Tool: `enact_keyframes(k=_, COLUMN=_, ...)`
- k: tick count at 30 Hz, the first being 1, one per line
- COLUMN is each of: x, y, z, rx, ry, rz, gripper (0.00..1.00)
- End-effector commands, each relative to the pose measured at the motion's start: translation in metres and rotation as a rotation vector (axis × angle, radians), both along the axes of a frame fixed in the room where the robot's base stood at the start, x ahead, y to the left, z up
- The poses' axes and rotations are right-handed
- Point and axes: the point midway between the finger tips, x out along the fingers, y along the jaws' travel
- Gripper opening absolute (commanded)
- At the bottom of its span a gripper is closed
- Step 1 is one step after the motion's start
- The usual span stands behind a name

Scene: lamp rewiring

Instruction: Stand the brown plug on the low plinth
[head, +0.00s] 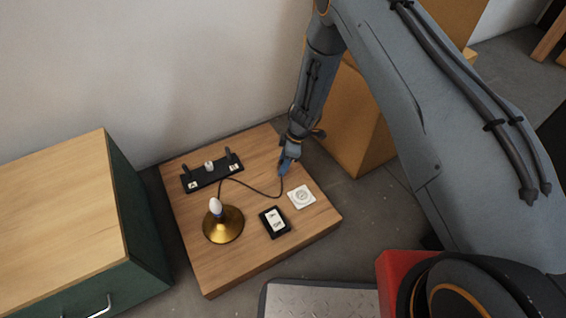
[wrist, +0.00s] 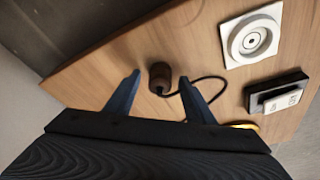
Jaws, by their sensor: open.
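The brown plug (wrist: 160,77) shows in the wrist view as a dark brown, roughly cylindrical piece that looks upright on the low wooden plinth (wrist: 110,75). A black cable leaves it to the right. My gripper (wrist: 159,82) is open, with one blue finger to each side of the plug and a visible gap on both sides. In the head view my gripper (head: 284,170) is low over the back right part of the plinth (head: 240,268). The plug cannot be made out there; the cable (head: 250,189) runs up to the fingertips.
A white round socket (head: 302,197) and a black box with a white top (head: 274,222) lie in front of my gripper. A brass lamp base (head: 224,229) and a black strip with upright posts (head: 212,175) are to the left. A cardboard-coloured box (head: 357,125) stands close at right.

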Motion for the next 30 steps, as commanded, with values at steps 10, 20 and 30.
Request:
enact_keyframes(k=10, x=0.0, y=-0.006, z=0.026, rx=0.001, ry=-0.001, rz=-0.001, gripper=0.49)
enact_keyframes(k=20, x=0.0, y=-0.02, z=0.073, rx=0.0, ry=-0.001, rz=-0.001, gripper=0.49)
enact_keyframes(k=30, x=0.009, y=-0.014, z=0.092, rx=0.009, ry=-0.034, rz=-0.025, gripper=0.49)
